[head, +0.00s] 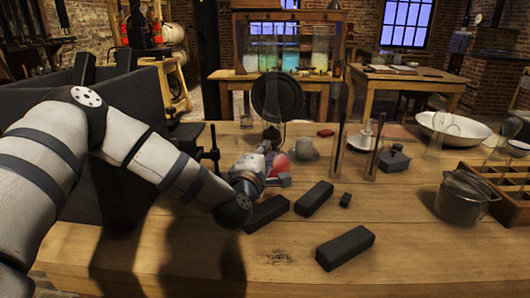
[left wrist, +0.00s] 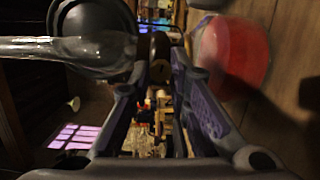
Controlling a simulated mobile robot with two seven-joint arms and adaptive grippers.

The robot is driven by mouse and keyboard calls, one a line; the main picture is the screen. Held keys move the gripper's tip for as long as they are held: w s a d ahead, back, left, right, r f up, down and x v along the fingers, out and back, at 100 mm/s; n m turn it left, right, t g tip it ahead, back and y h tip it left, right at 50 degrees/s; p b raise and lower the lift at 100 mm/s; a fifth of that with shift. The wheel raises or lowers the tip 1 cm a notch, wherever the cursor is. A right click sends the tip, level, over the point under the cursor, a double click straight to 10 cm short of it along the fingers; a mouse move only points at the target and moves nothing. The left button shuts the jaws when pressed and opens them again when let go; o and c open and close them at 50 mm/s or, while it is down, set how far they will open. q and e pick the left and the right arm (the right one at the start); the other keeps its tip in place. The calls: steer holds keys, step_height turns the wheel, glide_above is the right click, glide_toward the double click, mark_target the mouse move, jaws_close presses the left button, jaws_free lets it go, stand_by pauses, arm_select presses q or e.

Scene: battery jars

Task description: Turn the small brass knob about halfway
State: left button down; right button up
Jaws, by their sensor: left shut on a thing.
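My left gripper (head: 268,147) reaches in from the left over the bench to the foot of an apparatus with a black disc (head: 277,96). In the left wrist view, the fingertips of my left gripper (left wrist: 160,62) close on a small dark brownish round piece, the brass knob (left wrist: 160,71). Its face shows between the fingers; how far it is turned cannot be told. In the head view the knob is hidden by the gripper. The black disc (left wrist: 92,22) also shows in the left wrist view, left of the fingers. My right gripper is not in view.
A red rounded thing (head: 281,164) is close beside my gripper; it also shows in the left wrist view (left wrist: 234,55). Black blocks (head: 345,248) lie in front. A glass tube (left wrist: 65,49) crosses left. A metal pot (head: 462,198) and wooden tray (head: 510,200) stand right.

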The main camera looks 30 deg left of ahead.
arm_select(q)
steer(key=c, duration=1.5)
jaws_free()
steer(key=v, duration=1.2)
steer(key=shift+d, duration=0.1)
steer(key=shift+f, duration=0.1)
